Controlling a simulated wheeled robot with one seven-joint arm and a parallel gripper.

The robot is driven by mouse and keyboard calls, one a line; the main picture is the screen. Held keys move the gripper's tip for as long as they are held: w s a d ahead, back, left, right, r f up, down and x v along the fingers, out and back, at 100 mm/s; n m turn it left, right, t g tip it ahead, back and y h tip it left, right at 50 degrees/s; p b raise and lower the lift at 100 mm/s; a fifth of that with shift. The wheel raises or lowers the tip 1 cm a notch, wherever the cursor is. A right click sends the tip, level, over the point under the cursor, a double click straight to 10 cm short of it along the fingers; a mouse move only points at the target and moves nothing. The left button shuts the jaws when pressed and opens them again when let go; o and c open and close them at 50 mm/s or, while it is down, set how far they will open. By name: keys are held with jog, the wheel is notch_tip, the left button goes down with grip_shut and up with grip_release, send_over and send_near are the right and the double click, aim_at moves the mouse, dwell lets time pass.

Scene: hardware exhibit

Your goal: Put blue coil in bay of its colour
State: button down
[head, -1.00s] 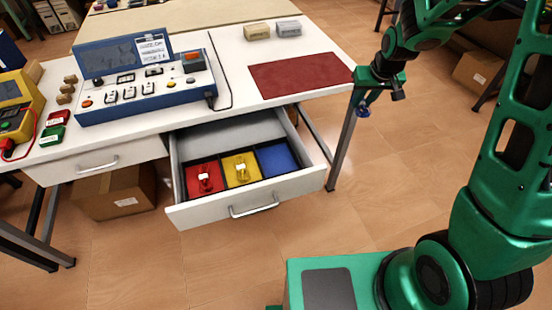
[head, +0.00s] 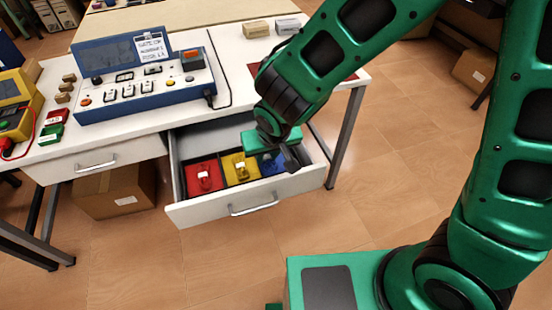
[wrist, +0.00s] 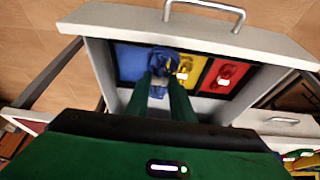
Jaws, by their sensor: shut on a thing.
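The blue coil (wrist: 160,58) is between the fingertips of my gripper (wrist: 163,84) in the wrist view. My gripper is shut on it. In the head view my gripper (head: 278,163) is over the right end of the open drawer, and the arm hides most of the coil. The blue bay (head: 268,161) is the right compartment there, partly covered by my gripper. In the wrist view the blue bay (wrist: 130,63) is behind the coil. I cannot tell whether the coil touches the bay floor.
The open drawer (head: 215,214) also has a red bay (head: 191,181) and a yellow bay (head: 229,166), each holding a coil of its colour. The white table (head: 130,132) carries a blue control panel (head: 150,90) and small blocks. The drawer walls stand close around my gripper.

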jog(key=shift+s+a+f, duration=0.1)
jog(key=shift+s+a, duration=0.25)
jog(key=shift+s, duration=0.05)
send_over(277, 161)
notch_tip(277, 161, down, 7)
jog(key=shift+w+f, duration=0.1)
jog(key=shift+f, duration=1.85)
jog(key=shift+f, duration=0.15)
jog(key=c, duration=1.5)
grip_release()
jog(key=shift+c, duration=0.2)
jog(key=v, duration=1.2)
